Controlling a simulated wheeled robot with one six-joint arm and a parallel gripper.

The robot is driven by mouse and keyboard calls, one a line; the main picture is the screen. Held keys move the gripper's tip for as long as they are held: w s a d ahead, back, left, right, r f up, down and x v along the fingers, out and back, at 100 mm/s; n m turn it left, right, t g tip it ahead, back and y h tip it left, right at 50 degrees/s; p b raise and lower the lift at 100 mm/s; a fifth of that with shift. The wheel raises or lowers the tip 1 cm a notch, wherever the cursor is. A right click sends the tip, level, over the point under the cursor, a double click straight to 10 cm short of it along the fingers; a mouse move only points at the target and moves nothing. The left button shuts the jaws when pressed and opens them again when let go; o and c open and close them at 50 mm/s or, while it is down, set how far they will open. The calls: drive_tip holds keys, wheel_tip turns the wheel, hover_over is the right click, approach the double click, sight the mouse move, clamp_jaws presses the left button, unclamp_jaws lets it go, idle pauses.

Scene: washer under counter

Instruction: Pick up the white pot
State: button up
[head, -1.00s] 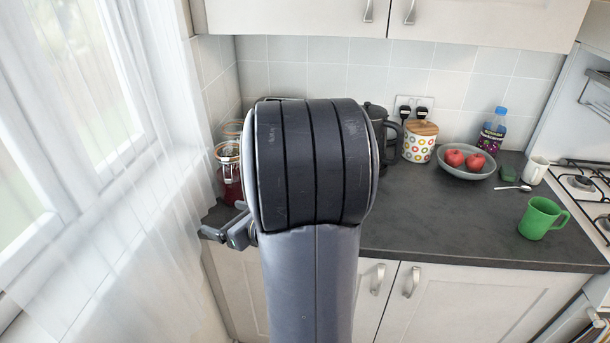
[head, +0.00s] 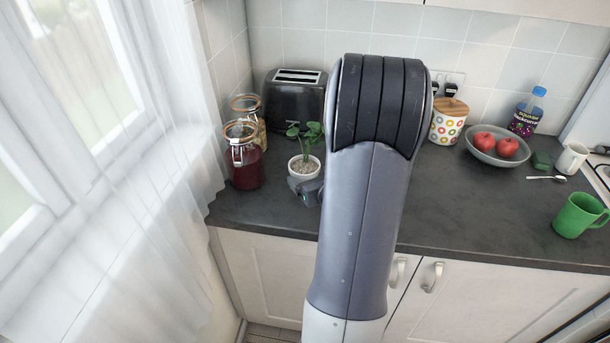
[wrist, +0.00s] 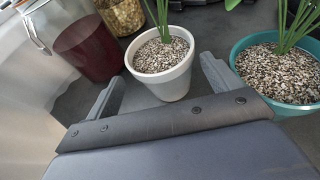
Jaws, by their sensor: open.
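The white pot (head: 304,171) stands upright on the dark counter, filled with gravel and holding a green plant. In the wrist view the white pot (wrist: 160,71) is just ahead of my gripper (wrist: 158,85), roughly centred between the two fingers. The fingers are open, and nothing is held. I cannot tell whether the fingertips reach beside the pot or stop short of it. In the head view my gripper (head: 306,190) is partly hidden behind my arm, close to the pot's front.
A teal pot (wrist: 283,86) with a plant is right of the white pot. A jar of red contents (head: 244,165), another jar (head: 248,112) and a black toaster (head: 291,103) stand left and behind. A fruit bowl (head: 497,149) and green mug (head: 578,215) are farther right.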

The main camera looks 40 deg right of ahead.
sight(299, 165)
drive_tip(key=shift+p+x, duration=0.9)
drive_tip(key=shift+x, duration=1.85)
drive_tip(key=shift+d+r, duration=0.1)
drive_tip(key=shift+d, duration=0.05)
drive_tip(key=shift+c, duration=0.5)
drive_tip(key=c, duration=0.8)
drive_tip(key=shift+c, duration=0.3)
drive_tip(key=shift+r, duration=0.15)
